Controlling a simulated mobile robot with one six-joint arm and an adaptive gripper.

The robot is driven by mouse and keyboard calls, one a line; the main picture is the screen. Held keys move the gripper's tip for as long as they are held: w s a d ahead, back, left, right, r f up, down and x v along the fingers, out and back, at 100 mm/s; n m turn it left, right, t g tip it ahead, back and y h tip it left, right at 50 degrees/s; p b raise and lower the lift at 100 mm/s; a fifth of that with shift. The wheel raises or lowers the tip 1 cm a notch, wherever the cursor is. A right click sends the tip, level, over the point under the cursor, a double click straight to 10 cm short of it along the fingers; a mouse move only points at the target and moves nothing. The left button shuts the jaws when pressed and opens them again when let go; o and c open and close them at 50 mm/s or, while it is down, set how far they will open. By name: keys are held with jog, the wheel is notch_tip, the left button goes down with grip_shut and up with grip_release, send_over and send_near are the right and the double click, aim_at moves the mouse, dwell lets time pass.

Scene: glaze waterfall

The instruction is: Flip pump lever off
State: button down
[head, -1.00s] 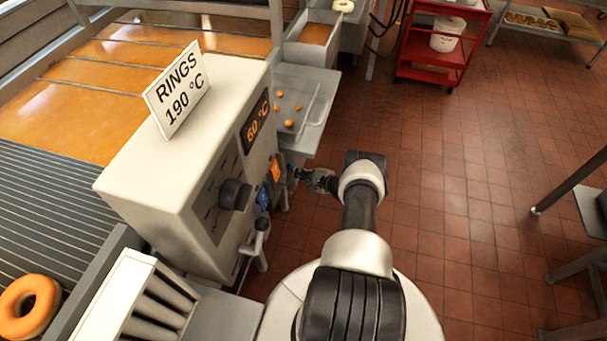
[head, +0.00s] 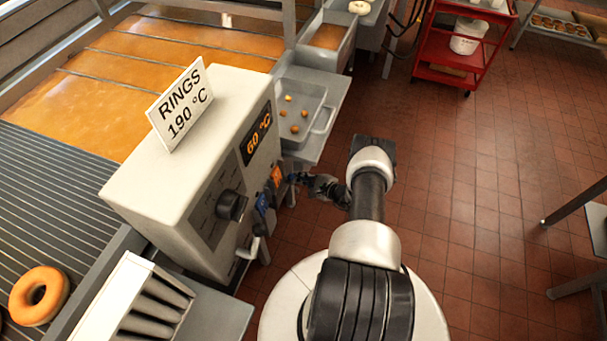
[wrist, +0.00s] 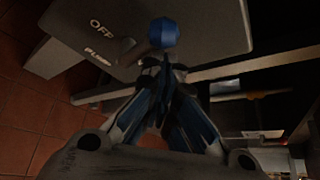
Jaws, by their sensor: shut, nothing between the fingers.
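The pump lever's blue ball knob (wrist: 163,32) shows in the wrist view, in front of a grey panel (wrist: 205,35) marked "OFF" and "PUMP". A dark lever arm runs left from the knob, by the lettering. My gripper (wrist: 163,62) is shut and empty, its fingertips just below the knob in the picture. I cannot tell whether they touch it. The pump knob is hard to make out there.
A tray with small dough pieces (head: 318,128) juts out beyond my gripper. Tiled floor (head: 470,200) is open to the right. A red cart (head: 462,50) stands farther back.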

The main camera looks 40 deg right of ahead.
jog(key=shift+s+a+f+n+t+h+b, duration=0.15)
jog(key=shift+s+a+n+t+h, duration=0.15)
jog(key=shift+a+n, duration=0.2)
jog(key=shift+s+a+n+t+h+b, duration=0.2)
jog(key=shift+a+n+t, duration=0.15)
jog(key=shift+a+n, duration=0.15)
jog(key=shift+s+a+f+n+t+h+b, duration=0.1)
jog(key=shift+s+a+n+t+h, duration=0.15)
jog(key=shift+a+n+t, duration=0.2)
jog(key=d+r, duration=0.3)
jog(key=s+f, duration=0.3)
jog(key=s, duration=0.5)
jog(key=shift+s+d+f, duration=0.3)
jog(key=shift+s+d, duration=0.05)
jog(key=shift+s, duration=0.05)
